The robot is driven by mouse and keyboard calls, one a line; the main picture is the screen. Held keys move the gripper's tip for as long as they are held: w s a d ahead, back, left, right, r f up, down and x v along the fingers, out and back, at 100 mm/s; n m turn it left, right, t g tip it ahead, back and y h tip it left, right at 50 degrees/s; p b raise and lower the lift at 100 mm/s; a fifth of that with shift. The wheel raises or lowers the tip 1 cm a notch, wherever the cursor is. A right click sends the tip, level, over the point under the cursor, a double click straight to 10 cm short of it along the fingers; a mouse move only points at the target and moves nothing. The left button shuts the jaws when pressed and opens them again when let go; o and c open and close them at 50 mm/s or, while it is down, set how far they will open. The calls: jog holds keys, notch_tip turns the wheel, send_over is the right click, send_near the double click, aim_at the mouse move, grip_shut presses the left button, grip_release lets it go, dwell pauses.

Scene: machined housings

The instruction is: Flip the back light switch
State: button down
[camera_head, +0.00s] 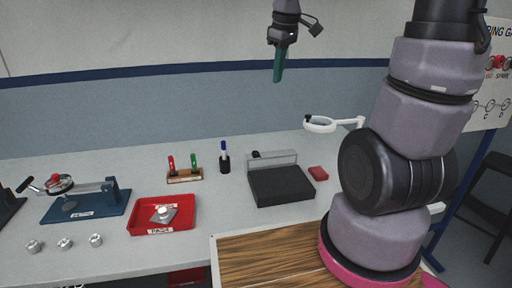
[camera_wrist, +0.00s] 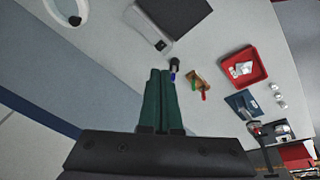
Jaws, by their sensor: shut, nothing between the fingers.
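No light switch can be made out clearly in either view. A dark flat block with a grey upright back piece (camera_head: 281,184) stands on the bench in the head view; a small dark detail sits on the back piece, too small to identify. It also shows at the top of the wrist view (camera_wrist: 174,14). My gripper (camera_head: 278,78) is raised in front of the blue-grey wall, above and behind the bench objects, touching nothing. Its green fingers point down in the head view. In the wrist view the fingers (camera_wrist: 161,75) lie side by side, shut and empty.
My arm covers the right side.

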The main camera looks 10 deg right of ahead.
aim_at(256, 152)
jog(key=w+a+f+n+g, duration=0.3)
jog(key=w+f+n, duration=0.7)
jog(key=f, duration=0.4)
jog(key=shift+a, duration=0.35)
notch_tip(256, 152, down, 14)
jog(key=shift+f, duration=0.1)
jog(key=shift+s+f, duration=0.2)
jog(key=shift+w+r, duration=0.15)
jog(key=shift+w, duration=0.7)
jog(key=shift+r, duration=0.2)
